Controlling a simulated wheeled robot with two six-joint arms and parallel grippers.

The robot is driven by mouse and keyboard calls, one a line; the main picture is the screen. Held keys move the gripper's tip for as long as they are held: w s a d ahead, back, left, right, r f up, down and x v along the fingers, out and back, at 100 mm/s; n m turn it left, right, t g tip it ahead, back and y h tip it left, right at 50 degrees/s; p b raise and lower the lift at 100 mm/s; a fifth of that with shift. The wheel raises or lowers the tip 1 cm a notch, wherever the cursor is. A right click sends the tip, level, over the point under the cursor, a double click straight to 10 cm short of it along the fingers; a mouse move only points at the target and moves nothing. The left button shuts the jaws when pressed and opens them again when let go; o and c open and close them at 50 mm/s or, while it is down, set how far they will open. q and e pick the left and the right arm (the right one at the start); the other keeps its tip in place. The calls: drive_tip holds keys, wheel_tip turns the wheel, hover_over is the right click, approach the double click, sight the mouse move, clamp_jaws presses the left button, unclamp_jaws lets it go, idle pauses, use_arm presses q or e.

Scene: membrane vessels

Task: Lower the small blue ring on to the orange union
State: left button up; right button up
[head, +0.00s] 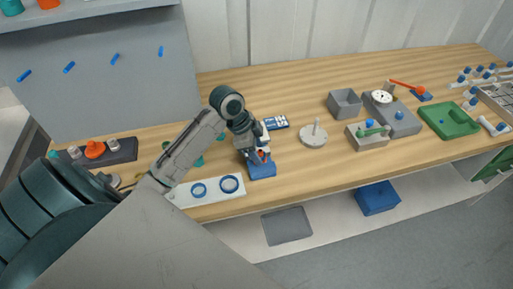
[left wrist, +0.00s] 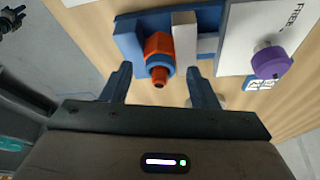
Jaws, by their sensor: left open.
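The orange union (left wrist: 157,46) sits on a blue fixture (left wrist: 127,36), which also shows in the head view (head: 262,171). In the left wrist view a small blue ring (left wrist: 165,69) is around the orange union, and the union's orange tip sticks out through it. I cannot tell whether the ring is fully seated. My left gripper (left wrist: 161,82) is open, with one finger on each side of the union and ring, apart from both. In the head view it (head: 259,152) hides part of the fixture. A dark part at the top left of the wrist view looks like my right gripper (left wrist: 12,19).
A white board (head: 212,198) with two blue rings lies left of the fixture. A white panel (left wrist: 245,35) with a purple knob (left wrist: 271,63) stands beside the fixture. A round grey base (head: 313,138) and a grey bin (head: 344,103) are to the right, with bare wood between.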

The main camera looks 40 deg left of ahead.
use_arm(q)
drive_tip(key=b+v, duration=0.1)
drive_tip(key=v, duration=0.9)
drive_tip(key=shift+a+r+b, duration=0.15)
drive_tip(key=shift+r+b, duration=0.2)
drive_tip(key=shift+s+f, duration=0.1)
drive_tip(key=shift+s, duration=0.05)
